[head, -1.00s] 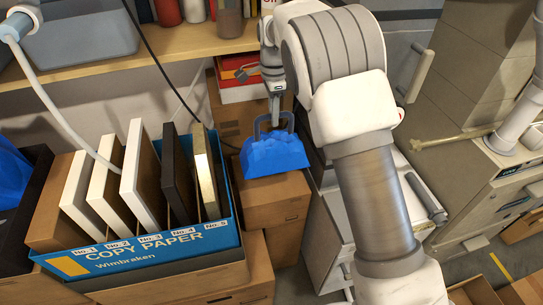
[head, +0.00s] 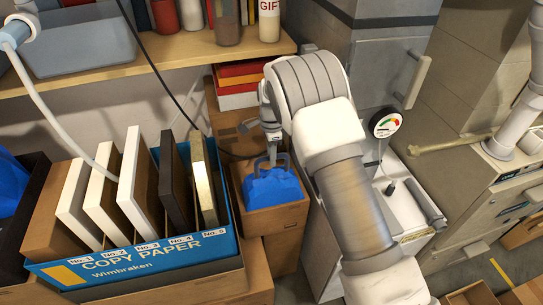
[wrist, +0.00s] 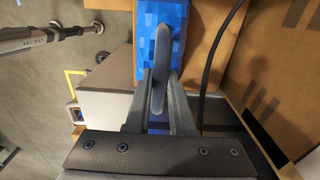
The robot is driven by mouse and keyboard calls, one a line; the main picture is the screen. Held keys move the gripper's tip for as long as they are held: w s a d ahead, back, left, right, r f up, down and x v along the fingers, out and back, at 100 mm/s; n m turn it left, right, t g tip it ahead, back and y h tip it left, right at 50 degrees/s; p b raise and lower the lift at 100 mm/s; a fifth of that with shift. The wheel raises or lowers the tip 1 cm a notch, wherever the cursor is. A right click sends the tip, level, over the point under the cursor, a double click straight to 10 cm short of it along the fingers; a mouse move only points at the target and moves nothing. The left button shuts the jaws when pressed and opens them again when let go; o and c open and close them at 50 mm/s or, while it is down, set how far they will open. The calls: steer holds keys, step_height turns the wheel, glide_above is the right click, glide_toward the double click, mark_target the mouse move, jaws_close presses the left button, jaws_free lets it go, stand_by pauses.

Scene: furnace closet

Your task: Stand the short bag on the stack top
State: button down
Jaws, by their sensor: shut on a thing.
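The short blue bag (head: 272,188) is upright, with a grey loop handle. It is at the top of the cardboard box stack (head: 280,219); I cannot tell whether its base touches the box. My gripper (head: 273,158) is above the bag, shut on the handle. In the wrist view, my gripper's fingers (wrist: 159,98) are on either side of the handle (wrist: 160,60), with the bag's blue pixel-patterned body (wrist: 172,12) beyond. Part of the bag is hidden behind the handle and fingers there.
A blue copy paper box (head: 150,252) with several upright numbered panels stands left of the stack. A black cable (head: 165,75) hangs behind. A wooden shelf (head: 150,68) crosses the back. A white cabinet with a gauge (head: 385,124) stands right of the stack.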

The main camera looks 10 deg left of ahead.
steer(key=shift+f, duration=0.15)
steer(key=c, duration=0.8)
jaws_free()
step_height(320, 180, up, 12)
steer(key=shift+r, duration=0.2)
